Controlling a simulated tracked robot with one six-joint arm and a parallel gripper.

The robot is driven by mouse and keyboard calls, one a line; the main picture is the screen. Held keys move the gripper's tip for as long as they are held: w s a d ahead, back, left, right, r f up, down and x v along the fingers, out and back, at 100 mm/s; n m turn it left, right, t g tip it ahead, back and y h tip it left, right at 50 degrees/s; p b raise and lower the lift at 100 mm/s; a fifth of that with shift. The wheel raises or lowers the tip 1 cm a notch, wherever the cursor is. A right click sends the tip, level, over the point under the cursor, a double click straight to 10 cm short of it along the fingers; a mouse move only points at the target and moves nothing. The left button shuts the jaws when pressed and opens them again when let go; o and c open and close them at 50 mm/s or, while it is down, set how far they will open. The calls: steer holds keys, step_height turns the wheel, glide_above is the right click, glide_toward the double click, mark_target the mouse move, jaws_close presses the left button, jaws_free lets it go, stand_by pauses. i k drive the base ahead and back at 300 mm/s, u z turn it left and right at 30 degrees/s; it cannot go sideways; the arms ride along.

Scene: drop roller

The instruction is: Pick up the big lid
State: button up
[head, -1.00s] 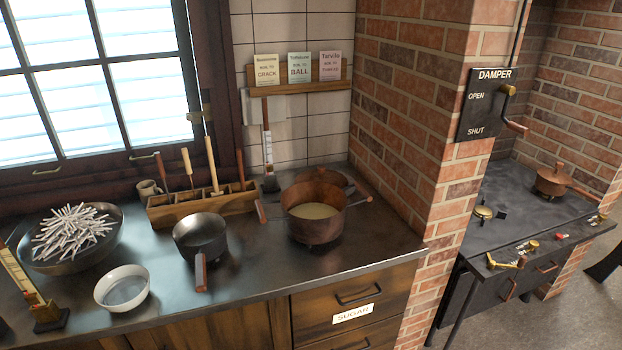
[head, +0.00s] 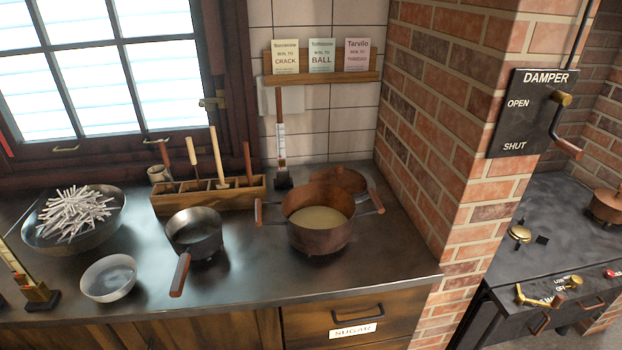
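A round copper piece (head: 343,180), which looks like the big lid, is behind the large copper pot (head: 318,235) on the dark counter. The pot hides its lower part, and I cannot tell whether it leans on the wall or lies flat. The pot has two wooden side handles and holds a pale cream liquid (head: 320,218). My gripper is not in view.
A small dark saucepan (head: 195,235), a white bowl (head: 108,280), a bowl of white sticks (head: 72,228) and a wooden tool rack (head: 208,196) stand left of the pot. A brick pillar (head: 430,120) bounds the right side. The front right counter is clear.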

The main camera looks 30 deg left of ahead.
mark_target(352, 181)
steer(key=u, duration=0.4)
steer(key=i, duration=0.55)
steer(key=u, duration=0.65)
steer(key=i, duration=0.45)
steer(key=u, duration=0.3)
